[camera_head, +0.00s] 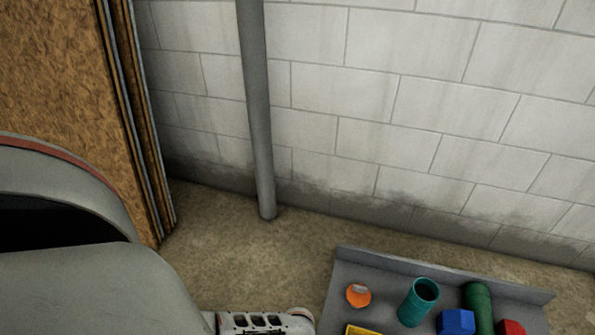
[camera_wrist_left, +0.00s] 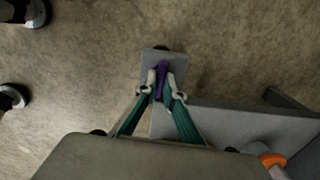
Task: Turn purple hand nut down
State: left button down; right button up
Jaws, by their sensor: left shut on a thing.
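The purple hand nut (camera_wrist_left: 161,79) shows in the left wrist view as a small purple piece over a grey plate (camera_wrist_left: 158,54). My left gripper (camera_wrist_left: 162,84) is shut on it, with a fingertip on each side. The fingers hide part of the nut, and I cannot tell how far down it sits. In the head view, part of my left arm (camera_head: 265,322) shows at the bottom edge. The nut and the left fingertips are out of that view. My right gripper is in neither view.
A grey tray or bench (camera_head: 345,262) at the lower right bears an orange piece (camera_head: 358,296), a teal cylinder (camera_head: 418,302), a green cylinder (camera_head: 480,305), a blue block (camera_head: 456,322), a red block (camera_head: 511,328) and a yellow piece (camera_head: 362,330). Bare floor (camera_head: 240,255) lies before the block wall and pipe (camera_head: 257,110).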

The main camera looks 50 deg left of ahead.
pick_arm(q)
jog(key=m, duration=0.3)
jog(key=shift+a, duration=0.1)
jog(key=m, duration=0.2)
jog(key=shift+m, duration=1.3)
jog(key=m, duration=0.2)
jog(key=shift+m, duration=0.4)
jog(key=m, duration=0.2)
jog(key=shift+s+f+m, duration=0.1)
jog(key=shift+m, duration=0.2)
jog(key=m, duration=0.2)
jog(key=shift+m, duration=0.4)
jog(key=shift+m+b, duration=0.4)
jog(key=shift+m, duration=0.4)
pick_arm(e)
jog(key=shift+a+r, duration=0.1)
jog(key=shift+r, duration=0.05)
